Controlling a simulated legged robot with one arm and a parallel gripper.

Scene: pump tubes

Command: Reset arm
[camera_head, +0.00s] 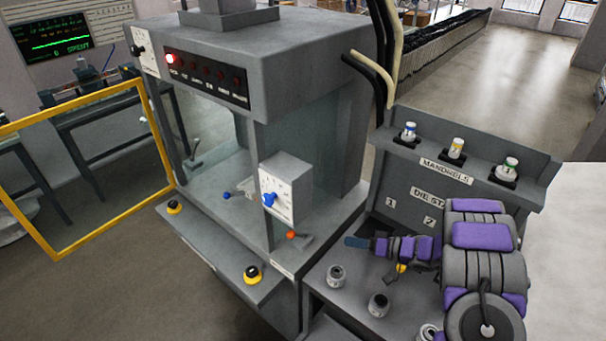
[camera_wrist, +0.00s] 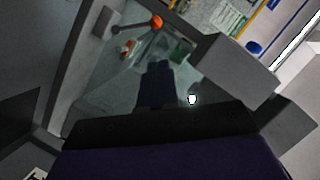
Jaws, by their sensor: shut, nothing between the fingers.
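My gripper (camera_head: 356,242) is at the end of my purple and grey arm at the right of the head view. It points left over the grey ledge, beside the machine's front corner. Its fingers are shut and hold nothing. In the wrist view its dark fingers (camera_wrist: 158,85) show in the middle, in front of a glassy panel. An orange-knobbed lever (camera_head: 291,235) on the machine stands just left of my gripper, apart from it. The orange knob also shows in the wrist view (camera_wrist: 156,22).
A grey machine cabinet (camera_head: 265,75) with a dial box (camera_head: 287,188) stands left of my arm. Its yellow-framed door (camera_head: 95,240) is swung open. Grey dies (camera_head: 337,276) sit on the ledge below my gripper. A rack (camera_head: 455,190) labelled MANDRELS holds three bottle-like pieces behind my arm.

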